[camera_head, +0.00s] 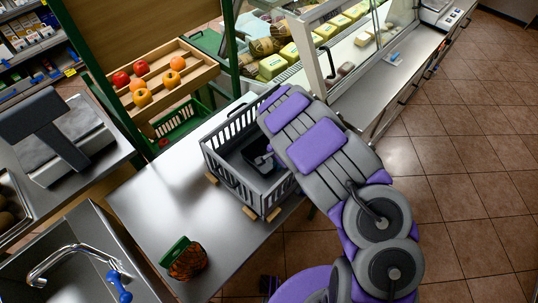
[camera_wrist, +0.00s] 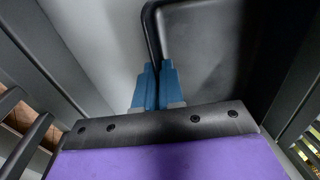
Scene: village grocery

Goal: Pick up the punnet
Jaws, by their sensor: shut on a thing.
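The punnet is a dark, black-rimmed tray (camera_wrist: 215,45) at the upper right of the wrist view. It sits inside the grey slatted crate (camera_head: 222,162), and in the head view part of it shows as a dark shape (camera_head: 246,150) beside my arm. My gripper (camera_wrist: 158,72) reaches down into the crate. Its two blue fingers are close together on the punnet's near-left rim, shut on it. The punnet looks empty where it is visible; my arm hides much of it in the head view.
The crate stands on wooden blocks on a steel table (camera_head: 150,200). A brown bundle with a green top (camera_head: 187,260) lies near the table's front. A sink tap (camera_head: 75,255) and a scale (camera_head: 70,140) are left. A glass display counter (camera_head: 345,85) stands behind; floor is clear right.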

